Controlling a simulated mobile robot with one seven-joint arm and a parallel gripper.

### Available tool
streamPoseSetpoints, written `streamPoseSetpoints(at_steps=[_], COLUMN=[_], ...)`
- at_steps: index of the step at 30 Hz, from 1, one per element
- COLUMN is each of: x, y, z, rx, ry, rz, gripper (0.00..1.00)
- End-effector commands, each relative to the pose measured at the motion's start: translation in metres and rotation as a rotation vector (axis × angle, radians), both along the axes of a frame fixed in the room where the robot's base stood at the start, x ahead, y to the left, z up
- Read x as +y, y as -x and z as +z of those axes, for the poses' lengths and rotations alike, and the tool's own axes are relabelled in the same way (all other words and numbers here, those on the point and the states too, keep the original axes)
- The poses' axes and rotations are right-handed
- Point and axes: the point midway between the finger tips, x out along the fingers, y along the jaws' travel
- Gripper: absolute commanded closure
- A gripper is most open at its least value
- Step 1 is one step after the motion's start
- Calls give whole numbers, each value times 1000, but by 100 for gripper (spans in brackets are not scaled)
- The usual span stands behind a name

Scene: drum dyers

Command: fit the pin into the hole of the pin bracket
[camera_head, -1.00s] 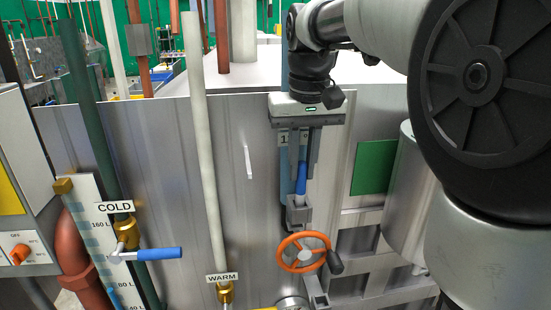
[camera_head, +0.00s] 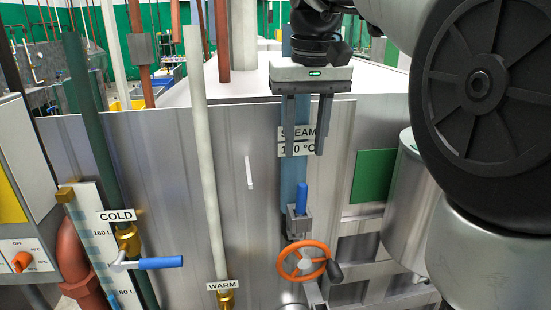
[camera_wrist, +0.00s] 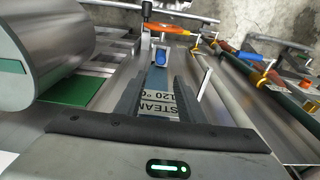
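The pin (camera_head: 301,197) shows as a blue upright cylinder with its lower end in the grey pin bracket (camera_head: 298,222), just above the orange handwheel. Its lower part is hidden by the bracket, so I cannot tell how deep it sits. My gripper (camera_head: 304,153) points down above the pin, with its two fingers spread and nothing between them. The fingertips are apart from the pin's top. In the wrist view the pin (camera_wrist: 160,58) shows end-on as a blue top beyond the open fingers (camera_wrist: 163,82).
The orange handwheel (camera_head: 303,261) with a dark knob is right below the bracket. A STEAM 120 °C label (camera_head: 297,142) is behind the fingers. A pale pipe (camera_head: 206,180) and a blue-handled COLD lever (camera_head: 160,263) stand left. A metal cylinder (camera_head: 405,200) stands right.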

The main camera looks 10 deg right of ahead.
Motion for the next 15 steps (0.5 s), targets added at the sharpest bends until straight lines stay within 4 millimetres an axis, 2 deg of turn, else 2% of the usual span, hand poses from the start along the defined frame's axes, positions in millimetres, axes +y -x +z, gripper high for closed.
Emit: streamPoseSetpoints(at_steps=[1, 3, 7, 11, 15], x=[0, 0, 0, 0, -1], y=[0, 2, 4, 8, 28], z=[13, 25, 42, 50, 42], rx=[-3, -2, 0, -2, -42], ry=[0, 0, 0, 0, -3], rz=[0, 0, 0, 0, -1], gripper=[65, 65, 65, 65, 65])
